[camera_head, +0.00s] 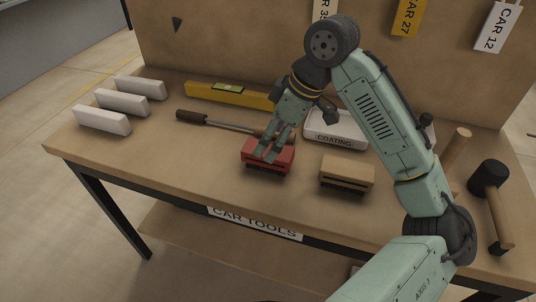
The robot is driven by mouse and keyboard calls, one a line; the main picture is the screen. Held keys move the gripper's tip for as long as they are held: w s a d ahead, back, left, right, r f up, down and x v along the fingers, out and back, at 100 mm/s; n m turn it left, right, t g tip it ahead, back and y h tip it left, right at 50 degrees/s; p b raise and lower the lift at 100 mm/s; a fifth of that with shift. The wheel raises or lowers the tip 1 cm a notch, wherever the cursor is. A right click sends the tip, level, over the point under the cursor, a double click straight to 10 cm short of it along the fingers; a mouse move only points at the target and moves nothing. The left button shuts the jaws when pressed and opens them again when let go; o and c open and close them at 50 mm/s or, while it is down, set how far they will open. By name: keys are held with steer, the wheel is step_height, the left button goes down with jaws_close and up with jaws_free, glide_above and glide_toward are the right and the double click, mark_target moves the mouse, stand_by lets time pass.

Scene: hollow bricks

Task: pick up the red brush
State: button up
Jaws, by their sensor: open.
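The red brush (281,164) is a small red block with dark bristles below. It stands on the wooden workbench (190,155), left of the middle of its front part. My gripper (269,154) is open and points down at the brush, with its fingers at the brush's top and covering part of it. I cannot tell whether the fingers touch the brush.
A tan brush (346,172) stands just right. Behind lie a long screwdriver-like tool (225,124), a yellow level (228,92) and a tray marked COATING (335,138). White blocks (103,119) are left, mallets (492,190) right. Bench is clear front left.

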mark_target(268, 149)
steer(key=shift+w+d+p+x, duration=0.1)
steer(key=shift+d+p+x, duration=0.15)
steer(key=shift+x, duration=1.05)
steer(key=shift+w+d+p+x, duration=0.15)
steer(key=shift+p+x, duration=0.15)
steer(key=shift+x, duration=1)
steer(key=shift+f, duration=0.3)
steer(key=c, duration=1.3)
